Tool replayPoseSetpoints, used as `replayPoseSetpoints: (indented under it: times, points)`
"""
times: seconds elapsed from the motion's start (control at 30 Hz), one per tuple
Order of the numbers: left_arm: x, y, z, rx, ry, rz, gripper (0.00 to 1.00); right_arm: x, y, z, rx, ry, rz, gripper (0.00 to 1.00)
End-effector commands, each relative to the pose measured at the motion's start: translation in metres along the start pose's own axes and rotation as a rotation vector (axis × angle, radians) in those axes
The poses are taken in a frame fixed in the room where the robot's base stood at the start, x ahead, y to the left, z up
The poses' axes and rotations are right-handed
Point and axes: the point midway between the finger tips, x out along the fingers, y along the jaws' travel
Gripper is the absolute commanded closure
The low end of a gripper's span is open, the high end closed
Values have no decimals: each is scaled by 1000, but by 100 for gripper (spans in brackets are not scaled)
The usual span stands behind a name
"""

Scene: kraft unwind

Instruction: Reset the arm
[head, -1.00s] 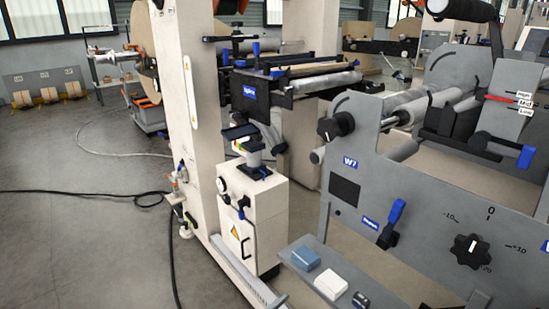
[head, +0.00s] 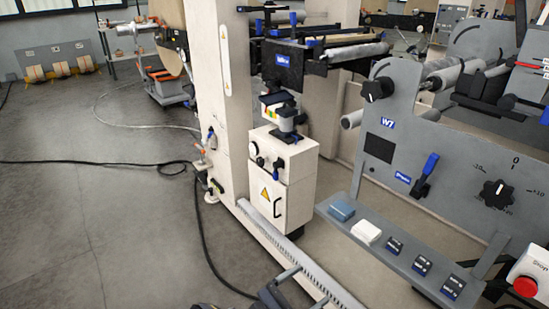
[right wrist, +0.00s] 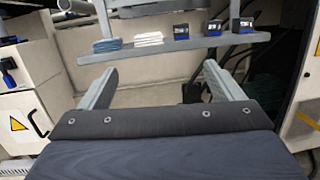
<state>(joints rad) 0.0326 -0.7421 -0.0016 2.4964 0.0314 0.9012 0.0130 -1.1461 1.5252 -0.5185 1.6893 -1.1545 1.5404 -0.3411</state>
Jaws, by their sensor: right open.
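My right gripper (head: 297,283) shows at the bottom edge of the head view, partly cut off by the frame. In the right wrist view its two grey fingers (right wrist: 161,70) stand wide apart with nothing between them. They point toward a grey shelf (right wrist: 190,48) and are apart from it in the picture. My left gripper is in neither view.
A white cabinet (head: 290,185) stands behind. Black cable lies on open floor at left.

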Motion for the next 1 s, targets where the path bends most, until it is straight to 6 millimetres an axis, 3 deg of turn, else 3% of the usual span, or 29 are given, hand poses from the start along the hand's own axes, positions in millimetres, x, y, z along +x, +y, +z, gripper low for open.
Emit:
replayPoseSetpoints:
  times: [0.27, 0.47, 0.7, 1.0]
  points:
    - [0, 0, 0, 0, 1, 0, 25, 22, -24, 3, 50, 155, -157, 13]
    - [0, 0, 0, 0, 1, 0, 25, 42, -56, 6, 123, 337, -352, 13]
    - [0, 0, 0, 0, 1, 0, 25, 59, -117, 16, 323, 674, -741, 13]
    - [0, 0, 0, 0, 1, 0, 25, 49, -185, 52, 772, 1090, -1283, 13]
